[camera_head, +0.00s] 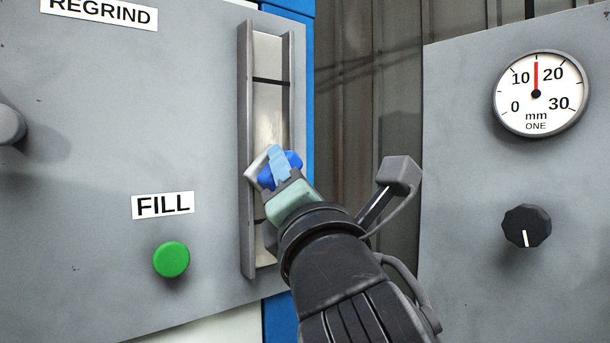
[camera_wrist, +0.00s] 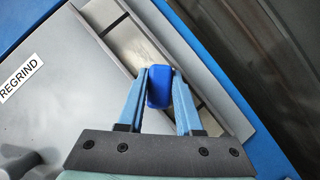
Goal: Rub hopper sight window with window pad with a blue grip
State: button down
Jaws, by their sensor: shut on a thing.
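The hopper sight window (camera_head: 268,110) is a tall narrow pane between two raised metal rails on the grey panel, with dark level lines across it and a smudged surface. It also shows in the wrist view (camera_wrist: 128,42). My gripper (camera_head: 279,165) is at the lower middle of the window. Its light blue fingers, also in the wrist view (camera_wrist: 160,82), are shut on the blue grip of the window pad (camera_wrist: 160,90). In the head view the pad (camera_head: 256,167) shows a pale edge at the window, between the rails. Whether it touches the pane I cannot tell.
A green button (camera_head: 171,260) under a FILL label (camera_head: 163,205) is at lower left. A grey knob (camera_head: 8,124) is at the left edge. On the right panel are a dial gauge (camera_head: 541,93) and a black knob (camera_head: 527,226). A corrugated wall fills the gap between panels.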

jog(key=shift+s+a, duration=0.25)
jog(key=shift+a, duration=0.25)
jog(key=shift+r+p, duration=0.55)
jog(key=shift+r, duration=0.4)
jog(key=shift+w+d+r, duration=0.55)
jog(key=shift+d+r, duration=0.2)
jog(key=shift+d, duration=0.05)
jog(key=shift+s+a, duration=0.6)
jog(key=shift+a, duration=0.25)
jog(key=shift+d, duration=0.1)
